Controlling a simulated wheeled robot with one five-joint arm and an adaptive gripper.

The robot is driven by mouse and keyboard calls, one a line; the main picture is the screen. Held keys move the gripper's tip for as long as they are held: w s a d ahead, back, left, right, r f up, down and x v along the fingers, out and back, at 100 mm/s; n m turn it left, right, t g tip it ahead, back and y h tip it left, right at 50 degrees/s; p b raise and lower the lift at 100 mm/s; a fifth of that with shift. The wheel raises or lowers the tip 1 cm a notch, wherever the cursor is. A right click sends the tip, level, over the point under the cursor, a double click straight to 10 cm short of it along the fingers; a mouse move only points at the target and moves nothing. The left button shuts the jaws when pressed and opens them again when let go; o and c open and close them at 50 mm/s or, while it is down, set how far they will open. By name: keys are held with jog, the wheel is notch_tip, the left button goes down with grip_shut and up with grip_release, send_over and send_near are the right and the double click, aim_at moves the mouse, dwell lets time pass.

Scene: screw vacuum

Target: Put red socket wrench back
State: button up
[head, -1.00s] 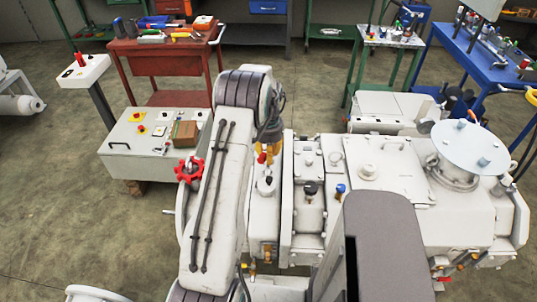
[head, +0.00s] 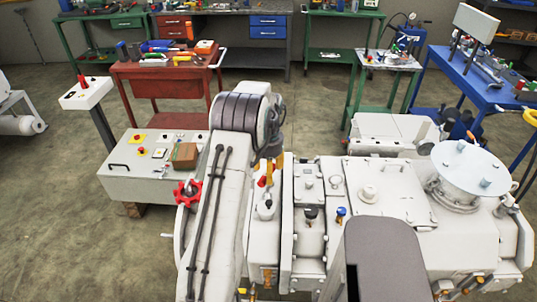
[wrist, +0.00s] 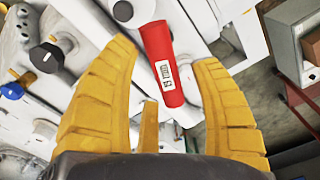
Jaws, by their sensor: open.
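The red socket wrench (wrist: 162,62) shows in the wrist view as a red cylinder with a small white label. It lies between the two yellow fingers of my gripper (wrist: 163,56), which is open with a gap on each side of the wrench. Its upper end runs toward the frame's top edge. In the head view a small red piece (head: 262,182), likely the same wrench, shows beside my yellow fingertips (head: 270,172) over the white machine. My arm hides part of that spot.
The white vacuum machine (head: 390,190) fills the front right, with a black knob (head: 311,213), a blue knob (head: 341,212) and a red handwheel (head: 187,193). A red tool cart (head: 165,75), control box (head: 155,160) and blue bench (head: 490,85) stand behind. Floor between them is open.

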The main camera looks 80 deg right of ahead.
notch_tip(320, 180, up, 9)
jog(key=b, duration=0.3)
jog(key=shift+b, duration=0.3)
jog(key=w+a+r+n+h, duration=0.1)
jog(key=w+a+r+n, duration=0.25)
jog(key=w, duration=0.55)
jog(key=w+a+r+n, duration=0.2)
jog(key=w+a, duration=0.3)
jog(key=w, duration=0.4)
jog(key=w+a+r+n+t, duration=0.1)
jog(key=w+a+r+n, duration=0.15)
jog(key=w+a, duration=0.4)
jog(key=w+a+r+n, duration=0.1)
jog(key=w+a+n, duration=0.2)
jog(key=a, duration=0.6)
jog(key=a+n+t, duration=0.2)
jog(key=a+n, duration=0.3)
jog(key=a, duration=1)
jog(key=s+a+f+n, duration=0.2)
jog(key=s+a+n, duration=0.1)
jog(key=a, duration=0.3)
jog(key=s+a+f+n+t+y, duration=0.1)
jog(key=s+a+f+n, duration=0.1)
jog(key=a, duration=0.4)
jog(key=shift+s+f+n, duration=0.2)
jog(key=shift+s+n, duration=0.2)
jog(key=shift+s, duration=0.5)
